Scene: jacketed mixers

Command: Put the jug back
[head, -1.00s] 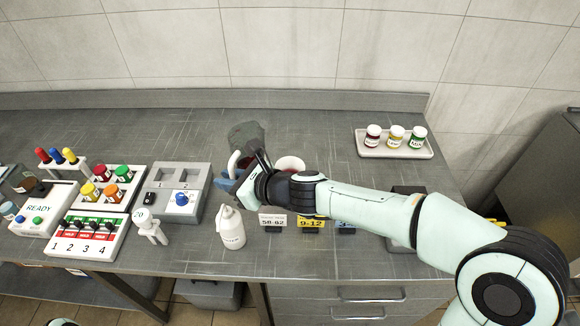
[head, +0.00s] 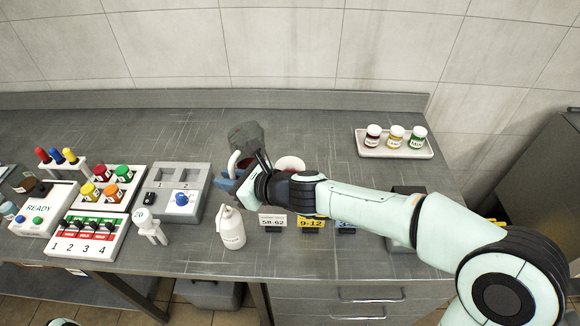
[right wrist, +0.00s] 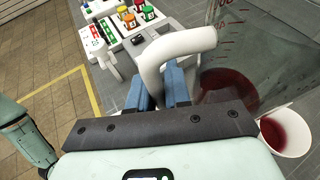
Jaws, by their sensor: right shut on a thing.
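The jug (head: 246,137) is clear grey with a white handle (right wrist: 180,52). In the right wrist view the jug (right wrist: 232,55) shows red marks on its wall and dark red liquid in it. My right gripper (head: 228,184) is shut on the handle, its blue fingers (right wrist: 160,88) on both sides of it. A white vessel (head: 290,163) with red content stands just right of the jug; it also shows in the right wrist view (right wrist: 288,133). My arm hides part of the vessel and the jug's lower part, so I cannot tell whether the jug touches the counter. My left gripper is out of view.
A white bottle (head: 231,229) and number cards (head: 272,219) stand in front of my right gripper. A grey two-well unit (head: 172,192) and a rack of coloured caps (head: 108,187) are to the left. A tray (head: 395,151) holds three jars at the back right.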

